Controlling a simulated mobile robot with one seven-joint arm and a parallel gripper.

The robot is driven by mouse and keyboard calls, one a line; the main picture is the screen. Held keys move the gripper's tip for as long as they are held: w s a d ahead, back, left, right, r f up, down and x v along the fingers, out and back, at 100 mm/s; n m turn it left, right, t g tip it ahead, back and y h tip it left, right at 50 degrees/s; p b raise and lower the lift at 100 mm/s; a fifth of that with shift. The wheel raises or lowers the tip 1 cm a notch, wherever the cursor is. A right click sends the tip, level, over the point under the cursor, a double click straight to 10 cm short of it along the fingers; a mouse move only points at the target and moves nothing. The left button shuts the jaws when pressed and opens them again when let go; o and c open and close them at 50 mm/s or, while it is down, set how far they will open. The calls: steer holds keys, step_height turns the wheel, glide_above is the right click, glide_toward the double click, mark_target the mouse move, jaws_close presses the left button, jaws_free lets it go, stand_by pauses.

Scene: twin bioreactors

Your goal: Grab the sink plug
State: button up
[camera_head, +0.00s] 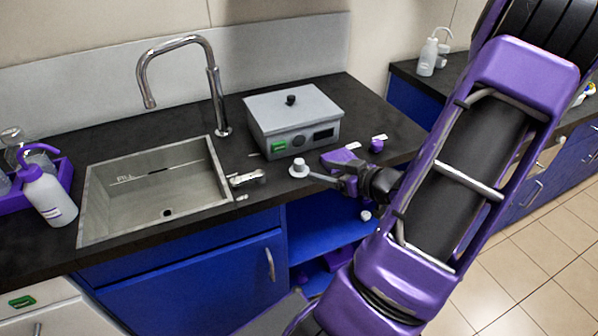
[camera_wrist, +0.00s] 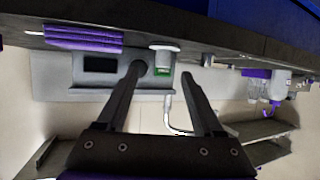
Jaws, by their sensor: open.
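The sink plug appears to be the small pale round piece (camera_head: 299,168) with a knob on top, standing on the dark counter near its front edge, right of the sink. In the wrist view, the pale piece (camera_wrist: 164,46) shows upside down, between and beyond the fingertips. My gripper (camera_head: 316,177) is just right of it, reaching in from the right at about counter height. Its two fingers (camera_wrist: 163,70) are apart, with nothing held between them. I cannot tell whether a finger touches the plug. The sink basin (camera_head: 89,205) is at left, with a dark drain hole.
A grey lidded box (camera_head: 293,118) stands behind the plug. A metal fitting (camera_head: 246,178) lies between sink and plug. A purple item (camera_head: 341,158) is close behind my gripper. The tall faucet (camera_head: 214,95) rises behind the sink. An open blue shelf (camera_head: 320,226) lies below the counter.

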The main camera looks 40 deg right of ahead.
mark_target(303, 167)
steer(key=x, duration=0.4)
steer(key=shift+w+f+b, duration=0.1)
steer(key=shift+w+b, duration=0.05)
steer(key=shift+b, duration=0.2)
steer(key=x, duration=0.1)
steer(key=b+x, duration=0.1)
steer(key=x, duration=0.2)
steer(key=shift+w+a, duration=0.15)
steer(key=shift+a, duration=0.2)
steer(key=shift+w+b, duration=0.3)
steer(key=shift+w, duration=0.15)
steer(key=shift+s+f, duration=0.1)
jaws_close()
